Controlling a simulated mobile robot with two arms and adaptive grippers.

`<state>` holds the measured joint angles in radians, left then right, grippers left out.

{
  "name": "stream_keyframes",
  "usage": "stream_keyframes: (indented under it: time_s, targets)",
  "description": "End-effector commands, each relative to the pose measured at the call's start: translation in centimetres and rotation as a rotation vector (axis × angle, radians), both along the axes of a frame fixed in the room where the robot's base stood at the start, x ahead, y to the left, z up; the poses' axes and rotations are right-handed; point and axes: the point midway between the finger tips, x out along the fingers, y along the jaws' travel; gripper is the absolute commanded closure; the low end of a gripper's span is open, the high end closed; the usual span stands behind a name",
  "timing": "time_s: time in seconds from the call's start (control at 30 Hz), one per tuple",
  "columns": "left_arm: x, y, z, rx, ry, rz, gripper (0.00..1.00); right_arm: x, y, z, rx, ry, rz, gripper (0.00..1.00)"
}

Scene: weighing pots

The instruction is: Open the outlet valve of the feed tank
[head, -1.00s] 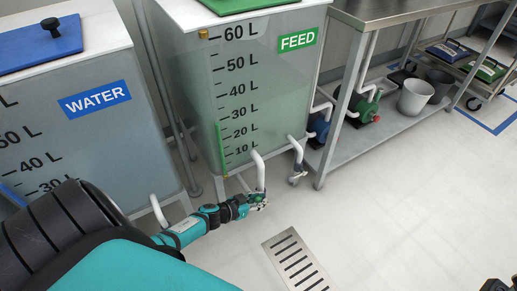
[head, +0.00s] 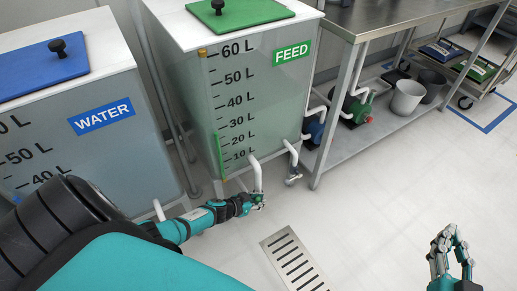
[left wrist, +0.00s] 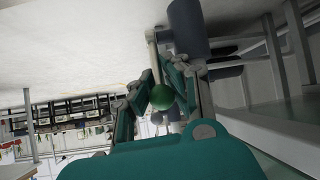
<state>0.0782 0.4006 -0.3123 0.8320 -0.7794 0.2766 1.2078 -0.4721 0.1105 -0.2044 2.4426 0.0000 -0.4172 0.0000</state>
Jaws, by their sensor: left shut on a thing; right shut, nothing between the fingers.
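The feed tank (head: 275,100) is a clear-walled tank with a green FEED label and a litre scale, in the middle of the head view. A white outlet pipe (head: 257,176) bends down from its lower front. My left gripper (head: 258,201) is at the lower end of this pipe, shut on the green valve handle. In the left wrist view the handle shows as a green knob (left wrist: 162,97) between the fingers. The gripper hides most of the valve, so its setting cannot be told. My right gripper (head: 452,240) is shut and empty above the floor at right.
The water tank (head: 90,150) stands to the left. A second white pipe (head: 292,157) comes down right of the outlet. A steel table (head: 385,15) with pumps and buckets on its shelf stands at right. A floor drain (head: 295,262) lies in front; the floor around is clear.

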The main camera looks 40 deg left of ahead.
Motion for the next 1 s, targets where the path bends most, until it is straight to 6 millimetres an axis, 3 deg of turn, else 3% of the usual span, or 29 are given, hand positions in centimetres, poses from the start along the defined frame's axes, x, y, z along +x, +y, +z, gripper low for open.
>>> stream_keyframes:
  time_s: [0.4, 0.43, 0.63, 1.0]
  targets:
    - [-0.13, -0.27, -0.11, -0.006, 0.004, -0.001, 1.0, -0.04, -0.06, -0.28, -0.003, 0.015, -0.001, 1.0]
    - [-0.13, -0.27, -0.11, -0.006, 0.004, -0.001, 0.88, -0.03, -0.06, -0.27, -0.003, 0.015, -0.001, 1.0]
    - [-0.05, -0.17, -0.06, -0.004, 0.003, -0.001, 0.62, -0.04, -0.05, -0.24, -0.003, 0.014, -0.001, 1.0]
    - [-0.21, 0.24, 0.25, 0.003, -0.001, 0.0, 0.61, -0.03, -0.04, -0.3, -0.003, 0.015, 0.0, 1.0]
